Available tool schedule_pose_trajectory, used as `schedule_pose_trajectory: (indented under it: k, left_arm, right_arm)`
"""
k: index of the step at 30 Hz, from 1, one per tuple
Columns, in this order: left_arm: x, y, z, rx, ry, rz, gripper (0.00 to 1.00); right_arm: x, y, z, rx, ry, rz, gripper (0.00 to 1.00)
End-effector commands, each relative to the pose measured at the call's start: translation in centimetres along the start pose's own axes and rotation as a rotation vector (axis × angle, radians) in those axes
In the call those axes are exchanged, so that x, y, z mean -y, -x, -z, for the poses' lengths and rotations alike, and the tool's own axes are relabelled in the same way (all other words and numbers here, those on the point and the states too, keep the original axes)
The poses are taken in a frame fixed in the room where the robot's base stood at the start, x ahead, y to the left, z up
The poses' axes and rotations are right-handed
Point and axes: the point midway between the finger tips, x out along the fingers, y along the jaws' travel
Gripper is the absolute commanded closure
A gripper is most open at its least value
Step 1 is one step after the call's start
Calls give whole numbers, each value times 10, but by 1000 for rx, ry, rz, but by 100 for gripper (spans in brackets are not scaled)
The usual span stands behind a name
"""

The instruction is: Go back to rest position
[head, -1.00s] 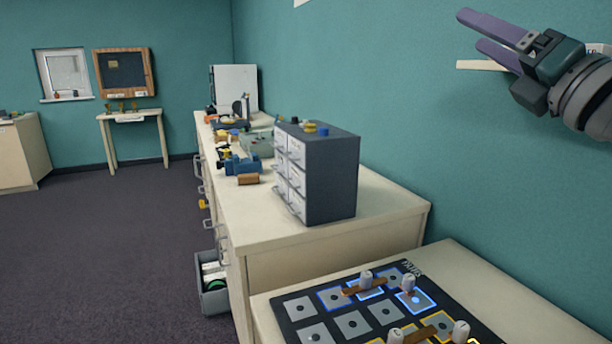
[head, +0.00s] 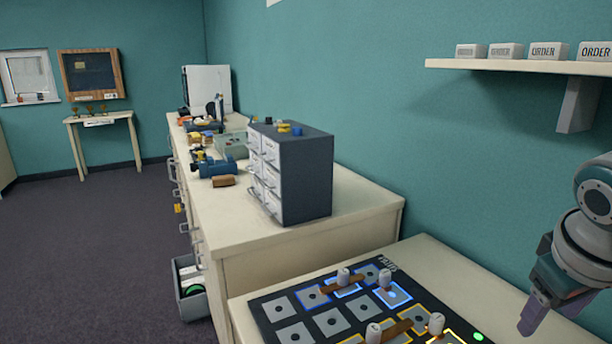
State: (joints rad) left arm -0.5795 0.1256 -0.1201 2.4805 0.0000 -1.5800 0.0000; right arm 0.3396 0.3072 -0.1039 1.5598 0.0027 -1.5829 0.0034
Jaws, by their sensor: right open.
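My right gripper (head: 552,308) hangs at the lower right of the head view, its purple fingers pointing down and spread apart with nothing between them. It is above the right part of the near cream table (head: 424,258), to the right of the black game board (head: 268,318). My left gripper is not in the view.
The board holds several white-topped pegs and wooden bars. A wall shelf (head: 500,66) with several "ORDER" blocks juts out above my right arm. A grey drawer cabinet (head: 306,180) stands on the long counter (head: 362,203). A lower drawer (head: 193,302) is open. The floor at left is clear.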

Motion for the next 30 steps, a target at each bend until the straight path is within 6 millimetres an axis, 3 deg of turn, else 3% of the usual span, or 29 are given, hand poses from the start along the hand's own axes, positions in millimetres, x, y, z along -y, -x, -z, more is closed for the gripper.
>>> schedule_pose_trajectory:
  k: [5, 10, 15, 21, 30]
  left_arm:
    - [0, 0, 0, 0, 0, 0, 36]
    - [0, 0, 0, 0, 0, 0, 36]
    - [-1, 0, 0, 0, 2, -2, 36]
    - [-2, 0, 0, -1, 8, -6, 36]
    - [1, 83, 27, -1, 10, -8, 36]
  right_arm:
    - [50, 3, -53, -12, 66, 79, 36]
    - [93, 25, -111, -25, 100, 174, 36]
    - [118, 55, -156, -32, 99, 254, 36]
    - [132, 93, -194, -35, 75, 325, 36]
    - [104, 172, -168, -39, 75, 324, 36]
